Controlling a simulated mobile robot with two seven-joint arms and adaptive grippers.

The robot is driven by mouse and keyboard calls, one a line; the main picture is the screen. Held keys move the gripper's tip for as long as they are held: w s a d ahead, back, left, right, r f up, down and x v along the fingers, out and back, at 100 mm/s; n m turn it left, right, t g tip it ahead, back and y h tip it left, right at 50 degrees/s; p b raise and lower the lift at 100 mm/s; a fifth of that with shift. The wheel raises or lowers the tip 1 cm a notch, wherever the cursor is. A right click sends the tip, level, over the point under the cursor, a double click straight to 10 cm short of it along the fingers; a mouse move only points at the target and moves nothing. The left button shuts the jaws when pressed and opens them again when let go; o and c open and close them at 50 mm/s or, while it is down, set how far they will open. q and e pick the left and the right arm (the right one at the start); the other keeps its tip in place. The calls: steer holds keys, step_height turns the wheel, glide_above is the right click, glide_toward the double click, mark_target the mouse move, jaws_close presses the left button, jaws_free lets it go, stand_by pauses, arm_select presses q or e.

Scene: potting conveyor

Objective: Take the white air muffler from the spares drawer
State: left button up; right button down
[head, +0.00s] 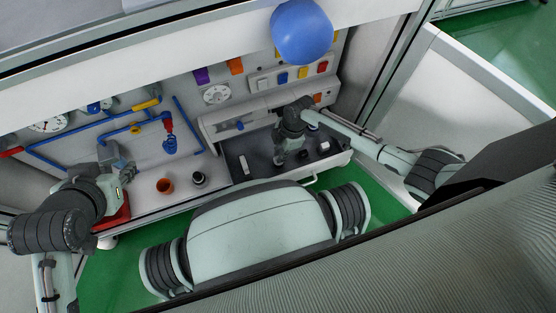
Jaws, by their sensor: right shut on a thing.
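The spares drawer (340,161) is pulled open below the panel, with a dark interior. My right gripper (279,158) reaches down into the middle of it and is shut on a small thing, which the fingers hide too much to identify. A pale, elongated piece (244,164) lies at the left of the drawer, and a small pale piece (325,147) lies at the right. I cannot tell which piece is the white air muffler. My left gripper (116,158) is over the left part of the bench, in front of the panel; its finger opening is unclear.
A red tray (119,217) is under my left arm. A blue ball (301,33) hangs near the top. Blue pipes and gauges cover the panel.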

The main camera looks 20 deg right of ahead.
arm_select(q)
steer(key=shift+f, duration=0.1)
